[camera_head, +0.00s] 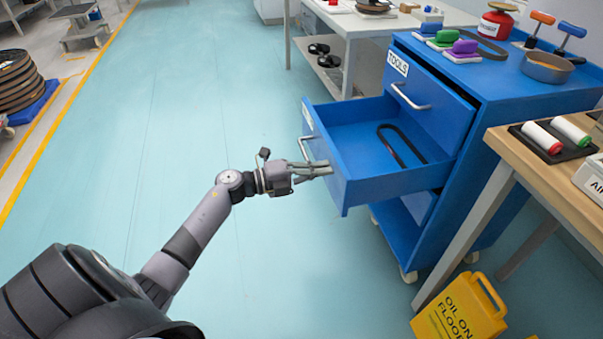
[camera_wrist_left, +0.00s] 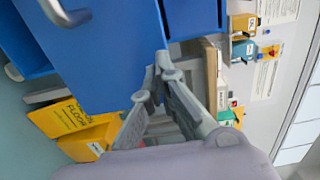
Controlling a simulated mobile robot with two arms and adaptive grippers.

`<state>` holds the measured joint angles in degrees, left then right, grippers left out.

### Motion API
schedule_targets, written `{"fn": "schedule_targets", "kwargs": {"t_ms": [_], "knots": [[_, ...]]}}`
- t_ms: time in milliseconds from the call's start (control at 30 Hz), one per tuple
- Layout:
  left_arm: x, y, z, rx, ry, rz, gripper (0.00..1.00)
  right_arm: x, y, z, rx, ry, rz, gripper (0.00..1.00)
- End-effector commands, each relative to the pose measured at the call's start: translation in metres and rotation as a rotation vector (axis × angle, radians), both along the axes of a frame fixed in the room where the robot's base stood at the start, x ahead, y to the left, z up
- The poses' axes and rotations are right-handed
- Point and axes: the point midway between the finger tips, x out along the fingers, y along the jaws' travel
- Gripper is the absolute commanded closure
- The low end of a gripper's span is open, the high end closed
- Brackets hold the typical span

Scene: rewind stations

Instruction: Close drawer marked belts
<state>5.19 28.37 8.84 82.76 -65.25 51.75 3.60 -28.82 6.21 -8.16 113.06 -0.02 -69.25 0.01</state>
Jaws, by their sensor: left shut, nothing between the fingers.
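A blue drawer (camera_head: 345,190) is pulled out of the blue tool cabinet (camera_head: 480,110). A dark belt loop (camera_head: 402,147) lies in it. The drawer has a metal handle (camera_head: 304,148) on its front, and any label there is too small to read. The drawer above, marked TOOLS (camera_head: 398,63), is shut. My left gripper (camera_head: 328,170) is at the open drawer's front, near the handle's lower end, with its fingers shut and empty. In the left wrist view the fingertips (camera_wrist_left: 157,72) are at the edge of the blue drawer front (camera_wrist_left: 105,50). My right gripper is not in view.
A yellow OIL ON FLOOR sign (camera_head: 462,308) stands at the lower right by a wooden-topped table (camera_head: 545,170). The teal floor (camera_head: 180,110) left of the drawer is clear.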

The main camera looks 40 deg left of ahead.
Motion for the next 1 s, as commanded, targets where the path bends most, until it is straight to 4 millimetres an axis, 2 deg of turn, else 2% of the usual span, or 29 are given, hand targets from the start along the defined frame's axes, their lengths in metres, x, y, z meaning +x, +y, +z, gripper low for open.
{"fn": "schedule_targets", "kwargs": {"t_ms": [200,667,867,1000], "knots": [[0.011,-0.010,0.000,-0.002,0.001,-0.001,1.00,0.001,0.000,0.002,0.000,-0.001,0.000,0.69],[0.014,-0.012,0.000,-0.001,0.001,0.000,1.00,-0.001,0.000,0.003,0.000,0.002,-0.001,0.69],[0.031,-0.026,0.000,-0.001,-0.002,-0.001,1.00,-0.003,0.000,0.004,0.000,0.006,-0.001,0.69],[0.054,-0.046,0.000,-0.002,-0.002,-0.001,1.00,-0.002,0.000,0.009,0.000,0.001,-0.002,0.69]]}}
